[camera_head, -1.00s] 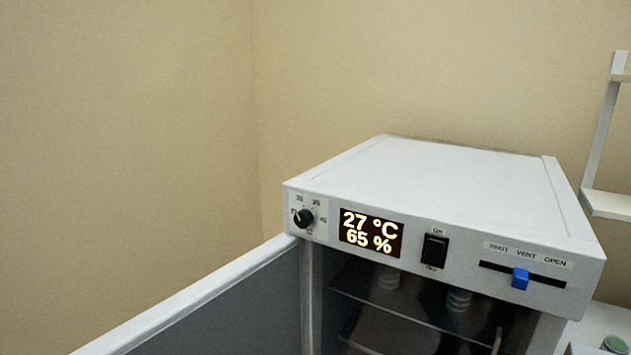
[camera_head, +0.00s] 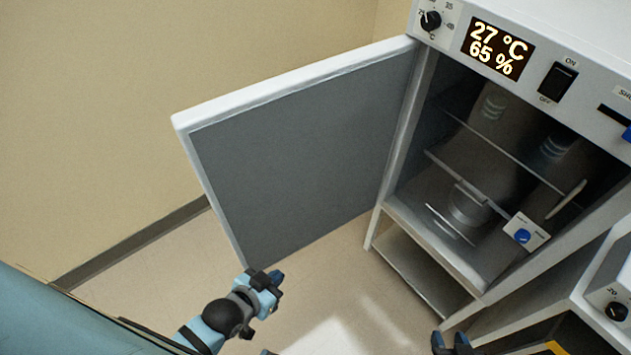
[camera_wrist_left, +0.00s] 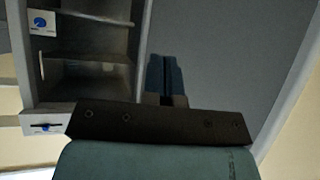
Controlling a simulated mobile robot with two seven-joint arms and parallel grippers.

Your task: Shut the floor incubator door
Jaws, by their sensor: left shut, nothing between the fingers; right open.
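The floor incubator (camera_head: 478,285) stands at the right of the head view, its front open. Its door (camera_head: 300,145), a grey panel with a white rim, is hinged at the cabinet's left edge and swung wide out to the left. My left gripper (camera_head: 274,278) is shut and empty, just below the door's lower outer corner. In the left wrist view, its closed fingers (camera_wrist_left: 165,76) show against the grey door panel (camera_wrist_left: 215,55); whether they touch it I cannot tell. My right gripper (camera_head: 452,343) is open and empty at the bottom edge, apart from the incubator.
Another appliance (camera_head: 605,295) stands at the lower right. A wall (camera_head: 90,110) is behind the door. The floor (camera_head: 330,280) below the door is clear.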

